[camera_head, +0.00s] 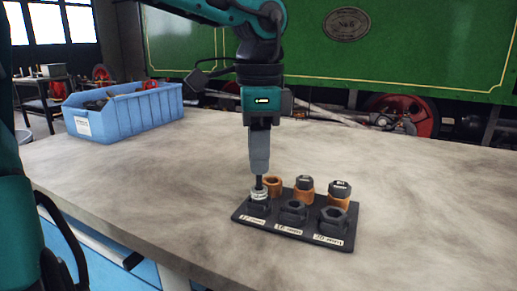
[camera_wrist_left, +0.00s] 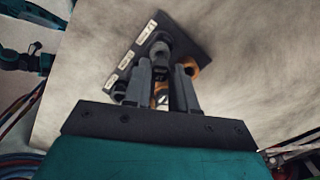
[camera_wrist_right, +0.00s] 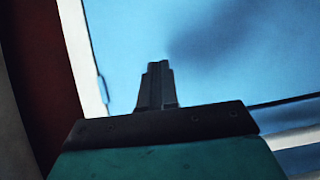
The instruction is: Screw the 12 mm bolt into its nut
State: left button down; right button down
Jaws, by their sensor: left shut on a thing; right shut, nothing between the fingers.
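A black board (camera_head: 298,236) on the bench carries three dark hex nuts in a front row, labelled 12 mm, 16 mm and 20 mm. My left gripper (camera_head: 259,176) points straight down and is shut on the 12 mm bolt (camera_head: 259,193). The bolt's pale threaded part is upright right above the 12 mm nut (camera_head: 259,208), its lower end at the nut; I cannot tell whether the threads engage. The left wrist view shows the left fingers (camera_wrist_left: 163,85) around the bolt, mostly hidden. My right gripper (camera_wrist_right: 156,72) is shut and empty, away from the board.
Behind the nuts, one orange holder (camera_head: 273,185) is empty. Two others hold the 16 mm bolt (camera_head: 304,183) and the 20 mm bolt (camera_head: 340,188). A blue bin (camera_head: 128,112) stands at the bench's back left. The bench (camera_head: 430,220) is clear to the right.

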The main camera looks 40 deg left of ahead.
pick_arm(q)
jog(key=shift+f, duration=0.15)
dwell(0.4)
jog(key=shift+f, duration=0.45)
jog(key=shift+f, duration=0.1)
dwell(0.5)
jog(key=shift+f, duration=0.25)
dwell(0.4)
jog(key=shift+f, duration=0.25)
dwell(0.8)
